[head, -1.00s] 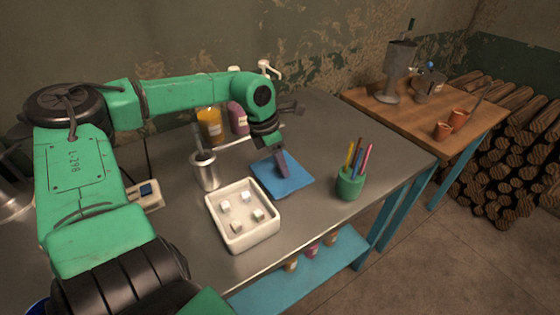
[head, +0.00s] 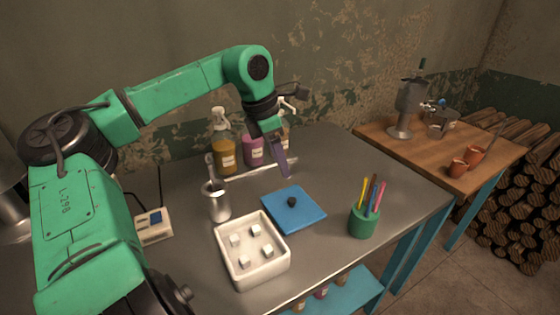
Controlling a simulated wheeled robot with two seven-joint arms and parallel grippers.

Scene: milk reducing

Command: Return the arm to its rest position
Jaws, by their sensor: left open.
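My left arm, green with black joints, comes in from the left and reaches over the steel table (head: 330,160). My left gripper (head: 280,160) points down, open and empty, above the table behind the blue square lid (head: 305,213). The lid lies flat with a dark round knob (head: 291,201) in its middle, apart from the fingers. The fingers overlap each other in this view. My right gripper is not in view.
A white square dish (head: 252,277) with several white cubes stands in front, beside a metal cup (head: 218,203). Pump bottles (head: 224,155) stand behind, partly near the gripper. A green pen cup (head: 363,222) is at right. A wooden table (head: 430,150) is farther right.

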